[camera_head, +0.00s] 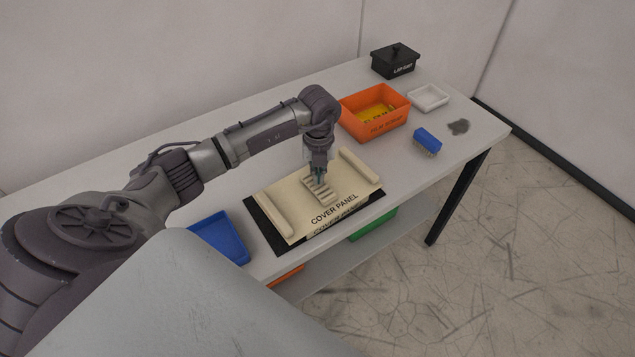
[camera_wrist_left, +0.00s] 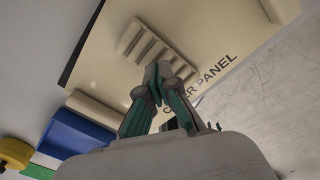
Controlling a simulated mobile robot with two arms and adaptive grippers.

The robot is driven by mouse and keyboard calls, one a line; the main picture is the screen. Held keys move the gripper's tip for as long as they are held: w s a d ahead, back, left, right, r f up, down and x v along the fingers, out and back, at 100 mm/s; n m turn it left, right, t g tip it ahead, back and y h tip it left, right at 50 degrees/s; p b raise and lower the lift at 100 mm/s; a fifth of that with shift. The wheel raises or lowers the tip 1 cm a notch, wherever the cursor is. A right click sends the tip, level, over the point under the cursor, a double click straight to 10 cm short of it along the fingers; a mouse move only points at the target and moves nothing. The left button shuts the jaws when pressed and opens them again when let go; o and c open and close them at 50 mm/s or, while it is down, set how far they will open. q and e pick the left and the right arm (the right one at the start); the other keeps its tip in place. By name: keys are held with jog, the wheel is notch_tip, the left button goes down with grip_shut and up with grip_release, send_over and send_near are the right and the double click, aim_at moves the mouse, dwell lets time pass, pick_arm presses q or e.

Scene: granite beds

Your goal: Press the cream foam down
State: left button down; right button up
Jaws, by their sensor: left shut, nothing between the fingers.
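The cream foam piece is labelled COVER PANEL (camera_head: 335,212) and lies on a black mat (camera_head: 262,226) on the table. It has a ridged block (camera_head: 322,193) in its middle and a raised bar along each short side. My left gripper (camera_head: 318,178) is shut and empty, pointing down at the ridged block. In the left wrist view the closed fingertips (camera_wrist_left: 160,72) are at the edge of the ridged block (camera_wrist_left: 158,48); I cannot tell whether they touch it. The wrist hides part of the panel there. My right gripper is not in view.
An orange bin (camera_head: 373,112) with yellow contents stands behind the panel. A blue brush (camera_head: 427,140), white tray (camera_head: 429,97), black lidded box (camera_head: 395,60) and dark smudge (camera_head: 458,127) are at the right. A blue tray (camera_head: 219,238) is left. A green bin (camera_head: 373,224) sits on the lower shelf.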

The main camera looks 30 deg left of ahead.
pick_arm(q)
jog(key=shift+f+b, duration=0.65)
jog(key=shift+f, duration=0.25)
dwell(0.8)
jog(key=shift+s+f, duration=0.2)
dwell(1.8)
jog(key=shift+r, duration=0.1)
dwell(1.9)
jog(key=shift+w+r, duration=0.1)
jog(key=shift+r, duration=0.35)
notch_tip(320, 180, up, 6)
jog(key=p, duration=0.5)
jog(key=shift+w+r, duration=0.1)
jog(key=shift+r, duration=0.05)
jog(key=shift+r, duration=0.1)
notch_tip(320, 180, up, 12)
